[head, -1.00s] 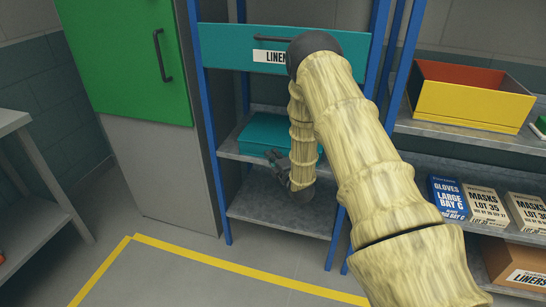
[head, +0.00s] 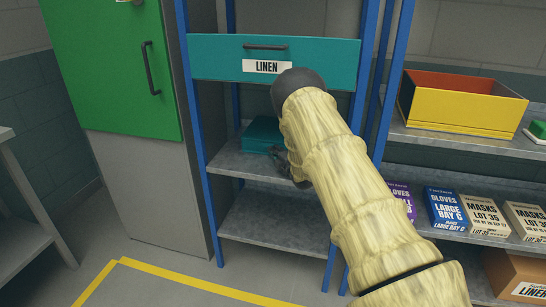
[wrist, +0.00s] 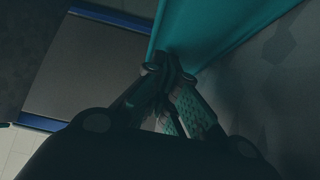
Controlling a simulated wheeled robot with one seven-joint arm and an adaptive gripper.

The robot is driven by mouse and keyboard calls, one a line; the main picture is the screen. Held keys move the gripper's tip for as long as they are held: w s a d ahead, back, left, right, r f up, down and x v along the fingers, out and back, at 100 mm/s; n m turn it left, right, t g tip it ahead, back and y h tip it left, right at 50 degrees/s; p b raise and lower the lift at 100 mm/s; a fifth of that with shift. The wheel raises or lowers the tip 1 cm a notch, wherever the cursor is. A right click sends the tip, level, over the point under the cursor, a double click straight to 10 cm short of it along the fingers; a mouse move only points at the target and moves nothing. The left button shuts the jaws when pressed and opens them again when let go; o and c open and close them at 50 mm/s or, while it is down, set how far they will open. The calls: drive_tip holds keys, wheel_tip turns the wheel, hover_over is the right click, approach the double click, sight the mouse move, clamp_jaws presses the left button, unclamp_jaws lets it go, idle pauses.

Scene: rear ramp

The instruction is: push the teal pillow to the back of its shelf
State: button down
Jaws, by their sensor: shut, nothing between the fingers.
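The teal pillow (head: 263,133) lies flat on the upper grey shelf (head: 228,160) of the blue-post rack, below the teal LINEN drawer. My arm hides its right part. My gripper (head: 283,158) is at the pillow's front right, largely hidden behind my arm in the head view. In the wrist view my gripper (wrist: 170,70) is shut and empty, its fingertips right at a teal surface (wrist: 205,30) that looks like the pillow. They seem to touch it, but the dark view leaves this uncertain.
The teal LINEN drawer (head: 225,60) hangs close above the shelf. Blue posts (head: 197,150) bound the rack. A lower shelf (head: 275,222) is bare where visible. A green cabinet door (head: 110,70) stands left; a yellow bin (head: 460,108) and boxes (head: 447,210) stand right.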

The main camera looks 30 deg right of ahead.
drive_tip(key=shift+s+a, duration=0.25)
drive_tip(key=shift+a, duration=0.25)
drive_tip(key=shift+s+a+p, duration=0.3)
drive_tip(key=shift+s+a, duration=0.6)
drive_tip(key=shift+a, duration=0.1)
drive_tip(key=s, duration=1)
drive_tip(key=shift+s+a, duration=0.15)
drive_tip(key=shift+s, duration=0.05)
